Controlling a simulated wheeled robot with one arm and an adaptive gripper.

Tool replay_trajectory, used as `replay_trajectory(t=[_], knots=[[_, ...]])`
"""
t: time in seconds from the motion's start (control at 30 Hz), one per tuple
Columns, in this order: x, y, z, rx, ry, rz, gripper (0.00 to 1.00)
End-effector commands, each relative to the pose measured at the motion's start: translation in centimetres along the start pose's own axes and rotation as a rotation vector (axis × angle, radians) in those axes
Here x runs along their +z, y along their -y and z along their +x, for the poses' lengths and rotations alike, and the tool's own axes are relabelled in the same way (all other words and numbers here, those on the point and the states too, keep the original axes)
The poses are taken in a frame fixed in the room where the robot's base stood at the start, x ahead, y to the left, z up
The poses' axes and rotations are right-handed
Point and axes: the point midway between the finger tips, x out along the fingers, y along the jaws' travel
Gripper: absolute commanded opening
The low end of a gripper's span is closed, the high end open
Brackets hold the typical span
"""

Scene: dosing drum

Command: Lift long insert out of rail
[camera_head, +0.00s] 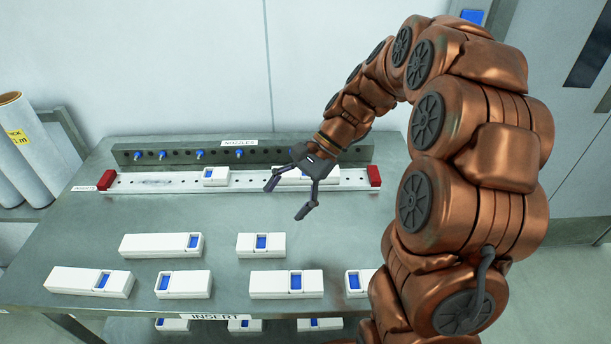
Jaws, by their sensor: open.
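The rail (145,182) is a long white strip with small holes and red end blocks, at the back of the grey table. A short white insert with a blue patch (216,177) sits on it left of centre. A longer white insert (325,175) sits on its right part, partly hidden behind my gripper. My gripper (286,199) is open and empty, with its two dark fingers apart. It appears in front of the rail near the longer insert; the exact gap to it cannot be told.
Several white inserts of differing lengths, such as one long one (160,246), lie on the front of the table (70,243). A dark bar with blue nozzles (180,156) stands behind the rail. White rolls (27,150) stand at left. More inserts show on a lower shelf.

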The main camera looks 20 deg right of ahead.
Motion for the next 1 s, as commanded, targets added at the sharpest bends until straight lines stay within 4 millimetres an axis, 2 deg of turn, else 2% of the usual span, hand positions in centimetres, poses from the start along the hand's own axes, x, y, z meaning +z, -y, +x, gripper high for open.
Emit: replay_trajectory(t=[0.03,0.2,0.4,0.6,0.7,0.83,1.0], knots=[[-1.4,0.7,-0.5,-0.037,0.018,0.047,0.81],[-5.7,2.4,-2.2,-0.149,0.085,0.196,0.81],[-11.3,3.5,-4.7,-0.283,0.160,0.369,0.81],[-17.4,3.3,-7.0,-0.412,0.233,0.534,0.81],[-19.8,2.8,-8.1,-0.463,0.262,0.597,0.81],[-22.0,2.3,-8.9,-0.509,0.291,0.653,0.81],[-23.1,2.1,-9.4,-0.535,0.306,0.682,0.81]])
